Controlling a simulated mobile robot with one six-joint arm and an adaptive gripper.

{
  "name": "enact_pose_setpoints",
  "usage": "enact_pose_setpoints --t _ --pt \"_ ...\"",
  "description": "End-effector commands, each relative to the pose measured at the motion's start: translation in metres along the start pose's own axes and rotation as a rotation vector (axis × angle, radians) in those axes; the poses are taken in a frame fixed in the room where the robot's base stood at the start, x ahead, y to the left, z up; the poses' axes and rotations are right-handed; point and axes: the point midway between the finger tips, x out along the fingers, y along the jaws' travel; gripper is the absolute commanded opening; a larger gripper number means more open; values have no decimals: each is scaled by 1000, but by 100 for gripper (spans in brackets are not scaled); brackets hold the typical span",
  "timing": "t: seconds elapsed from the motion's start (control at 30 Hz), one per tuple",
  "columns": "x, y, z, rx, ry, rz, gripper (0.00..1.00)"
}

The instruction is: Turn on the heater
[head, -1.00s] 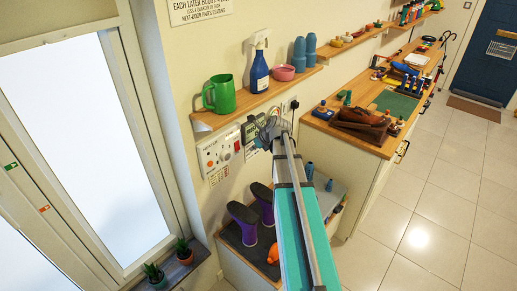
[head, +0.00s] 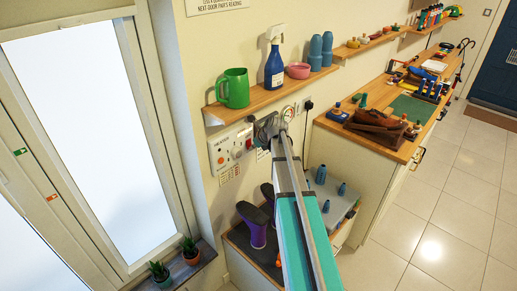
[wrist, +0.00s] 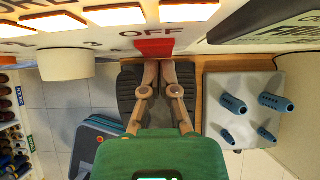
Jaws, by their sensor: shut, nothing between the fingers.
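A white wall control panel (head: 216,155) is below the shelf in the head view, with small lettering, round controls and a red switch (head: 249,143) at its right end. In the wrist view the red switch (wrist: 155,47) is at top centre, next to the word OFF, with a white knob (wrist: 66,65) to its left. My gripper (head: 262,128) is at the panel's right end and hides part of the wall there. In the wrist view my gripper (wrist: 159,66) is shut and empty, its tips just in front of the red switch. I cannot tell whether they touch it.
A wooden shelf (head: 225,114) above the panel holds a green mug (head: 234,88), a blue spray bottle (head: 274,68), a pink bowl (head: 299,70) and blue cups. A wooden counter stands right.

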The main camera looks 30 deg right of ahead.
Motion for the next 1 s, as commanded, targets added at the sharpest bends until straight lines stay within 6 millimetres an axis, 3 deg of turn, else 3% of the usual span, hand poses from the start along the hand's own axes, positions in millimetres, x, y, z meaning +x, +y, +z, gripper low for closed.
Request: enact_pose_setpoints --t 1.0 --pt "-1 4 7 -6 -14 5 0"
